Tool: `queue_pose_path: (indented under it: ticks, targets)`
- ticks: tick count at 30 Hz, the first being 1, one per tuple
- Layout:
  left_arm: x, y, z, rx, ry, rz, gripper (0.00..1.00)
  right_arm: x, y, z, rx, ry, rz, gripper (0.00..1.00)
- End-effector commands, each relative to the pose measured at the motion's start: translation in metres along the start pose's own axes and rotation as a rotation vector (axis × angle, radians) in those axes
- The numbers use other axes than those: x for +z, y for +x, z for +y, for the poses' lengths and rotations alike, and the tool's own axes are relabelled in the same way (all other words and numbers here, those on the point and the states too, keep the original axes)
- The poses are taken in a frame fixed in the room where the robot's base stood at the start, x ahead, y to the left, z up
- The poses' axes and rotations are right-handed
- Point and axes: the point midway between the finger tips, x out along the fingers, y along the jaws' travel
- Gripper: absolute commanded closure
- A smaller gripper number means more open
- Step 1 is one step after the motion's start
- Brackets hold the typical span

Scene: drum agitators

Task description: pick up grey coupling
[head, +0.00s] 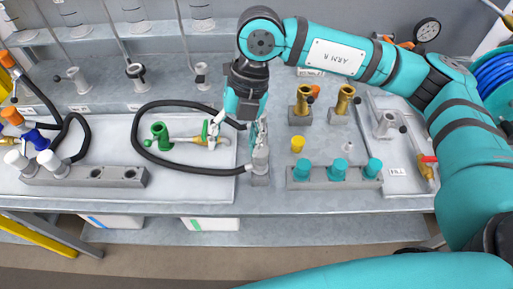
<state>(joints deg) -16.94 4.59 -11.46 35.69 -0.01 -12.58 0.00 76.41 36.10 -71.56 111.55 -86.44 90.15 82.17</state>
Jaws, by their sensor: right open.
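A grey coupling (260,163) stands upright on a small grey block near the front of the bench, in the middle of the head view. The end of a black hose meets its left side. My right gripper (237,133) points down just above and to the left of it. Its fingers are spread, with one finger close beside the coupling's top; whether they touch cannot be told. Nothing shows between the fingers. The gripper hides part of the hose and the bench behind. My left gripper is not in view.
A green fitting with a brass part (158,137) lies inside the hose loop on a white tray (110,138). A rack with teal caps (334,178), a yellow cap (298,144) and brass fittings (303,103) stand to the right. Another grey fitting (386,124) is farther right.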

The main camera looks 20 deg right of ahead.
Motion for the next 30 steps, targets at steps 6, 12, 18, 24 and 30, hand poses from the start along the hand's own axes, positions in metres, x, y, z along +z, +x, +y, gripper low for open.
queue_pose_path:
  ticks: [6, 12, 18, 24, 30]
  targets:
    - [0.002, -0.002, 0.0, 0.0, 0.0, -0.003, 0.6, 0.036, -0.03, -0.055, -0.237, 0.137, -0.154, 0.36]
    - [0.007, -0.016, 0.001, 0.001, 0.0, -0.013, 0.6, 0.041, 0.0, -0.066, -0.253, 0.144, -0.155, 0.36]
    - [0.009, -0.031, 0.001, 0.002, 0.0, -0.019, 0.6, 0.046, 0.042, -0.077, -0.251, 0.141, -0.154, 0.36]
    - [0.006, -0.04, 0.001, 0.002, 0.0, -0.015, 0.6, 0.052, 0.073, -0.085, -0.248, 0.141, -0.157, 0.36]
    - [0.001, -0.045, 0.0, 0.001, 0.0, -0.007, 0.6, 0.054, 0.085, -0.088, -0.248, 0.139, -0.158, 0.36]
